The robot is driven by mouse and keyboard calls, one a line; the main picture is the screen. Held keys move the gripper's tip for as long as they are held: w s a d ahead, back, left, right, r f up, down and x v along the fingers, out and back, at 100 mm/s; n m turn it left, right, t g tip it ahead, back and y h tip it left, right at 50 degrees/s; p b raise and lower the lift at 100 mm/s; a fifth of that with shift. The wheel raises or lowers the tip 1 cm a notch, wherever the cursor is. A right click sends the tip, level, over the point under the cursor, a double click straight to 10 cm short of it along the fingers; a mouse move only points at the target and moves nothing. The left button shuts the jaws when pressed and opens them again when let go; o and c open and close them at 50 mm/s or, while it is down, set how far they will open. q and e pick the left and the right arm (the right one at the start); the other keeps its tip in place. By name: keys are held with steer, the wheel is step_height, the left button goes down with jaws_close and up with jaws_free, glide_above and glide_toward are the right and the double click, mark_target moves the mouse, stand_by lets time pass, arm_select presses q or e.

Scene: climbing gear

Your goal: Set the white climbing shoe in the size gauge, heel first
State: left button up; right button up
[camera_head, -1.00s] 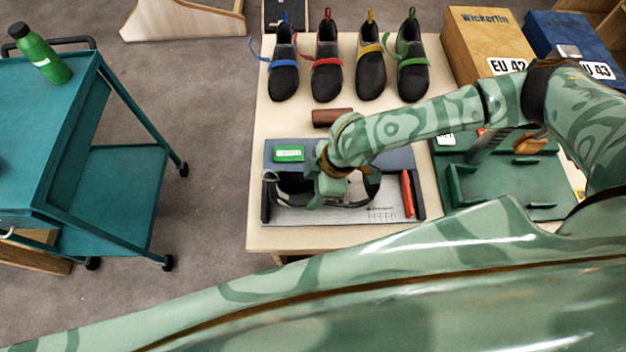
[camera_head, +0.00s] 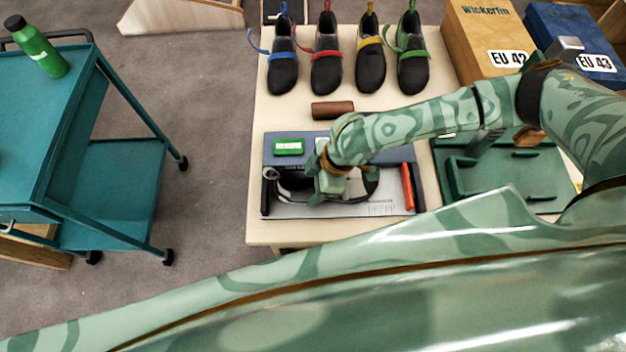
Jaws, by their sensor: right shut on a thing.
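The size gauge (camera_head: 390,207) lies flat near the front edge of the bench. It has a dark end wall on the left, a printed scale, and a red slider (camera_head: 407,187) on the right. The climbing shoe (camera_head: 290,182), pale with dark parts, lies lengthwise over the gauge, one end close to the left end wall. I cannot tell whether it touches the wall or which end is the heel. My right gripper (camera_head: 330,188) is shut on the shoe from above and hides its middle. My left gripper is not in view.
Several dark shoes with coloured straps (camera_head: 326,68) stand along the back of the bench (camera_head: 290,120). A brown roll (camera_head: 332,110) and a green box (camera_head: 289,148) lie behind the gauge. A green tray (camera_head: 505,180) and shoe boxes (camera_head: 485,45) are right. A teal cart (camera_head: 105,190) stands left.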

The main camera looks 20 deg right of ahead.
steer(key=shift+s+d+f+p, duration=0.3)
steer(key=shift+s+f, duration=0.05)
steer(key=shift+f, duration=0.05)
stand_by(0.5)
steer(key=shift+c, duration=0.4)
steer(key=shift+f, duration=0.1)
steer(key=shift+c, duration=0.6)
steer(key=o, duration=1.4)
steer(key=shift+w, duration=0.25)
steer(key=shift+r, duration=0.35)
steer(key=p+v, duration=0.4)
steer(key=v, duration=1.1)
steer(key=shift+r+p, duration=0.3)
steer(key=shift+r, duration=0.05)
